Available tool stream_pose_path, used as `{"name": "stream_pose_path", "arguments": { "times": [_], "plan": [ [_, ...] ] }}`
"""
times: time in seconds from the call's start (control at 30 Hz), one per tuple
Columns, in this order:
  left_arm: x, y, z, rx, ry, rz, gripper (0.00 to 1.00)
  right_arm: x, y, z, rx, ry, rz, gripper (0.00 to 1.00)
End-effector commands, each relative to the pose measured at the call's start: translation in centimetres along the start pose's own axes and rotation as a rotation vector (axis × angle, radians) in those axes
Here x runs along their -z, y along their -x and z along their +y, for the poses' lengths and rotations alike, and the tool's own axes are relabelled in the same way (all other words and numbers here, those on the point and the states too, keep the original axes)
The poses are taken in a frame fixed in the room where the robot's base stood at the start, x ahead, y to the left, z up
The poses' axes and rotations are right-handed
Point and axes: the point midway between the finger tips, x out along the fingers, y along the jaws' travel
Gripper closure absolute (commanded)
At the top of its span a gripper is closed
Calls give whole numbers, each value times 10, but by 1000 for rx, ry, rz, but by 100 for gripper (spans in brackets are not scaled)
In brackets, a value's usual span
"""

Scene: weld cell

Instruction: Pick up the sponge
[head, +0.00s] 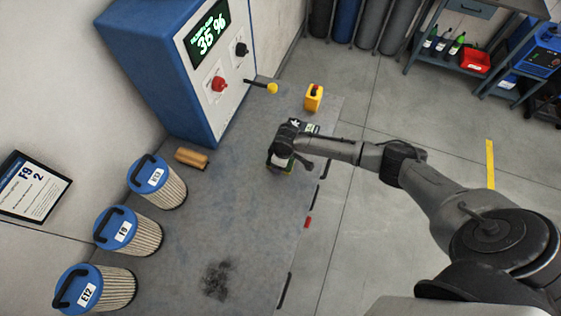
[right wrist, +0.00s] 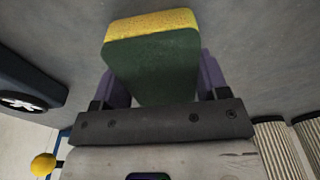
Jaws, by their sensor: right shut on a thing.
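The sponge (right wrist: 155,62), with a dark green face and a yellow layer, shows large in the right wrist view. My right gripper (right wrist: 157,85) is shut on it, with a purple finger pressed to each side. In the head view my right gripper (head: 281,160) is over the right part of the grey table (head: 240,215) and hides most of the sponge. I cannot tell whether the sponge touches the table. My left gripper is not in view.
A dark box (head: 305,127) lies just beyond the gripper, with a yellow container (head: 313,97) farther back. A blue cabinet (head: 160,70), a tan roll (head: 191,158) and blue-lidded filters (head: 128,230) stand left.

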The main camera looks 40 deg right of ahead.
Motion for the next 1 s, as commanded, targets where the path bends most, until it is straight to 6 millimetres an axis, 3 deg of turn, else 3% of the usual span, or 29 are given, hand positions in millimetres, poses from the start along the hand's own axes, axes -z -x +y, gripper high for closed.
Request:
{"name": "stream_pose_path", "arguments": {
  "times": [0.33,0.57,1.0],
  "plan": [
    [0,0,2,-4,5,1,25,1,7,0,0,0,2,54],
    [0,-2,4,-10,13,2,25,5,39,1,-1,1,4,54],
    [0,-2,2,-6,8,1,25,-71,98,-3,-1,0,-2,54]
  ]
}}
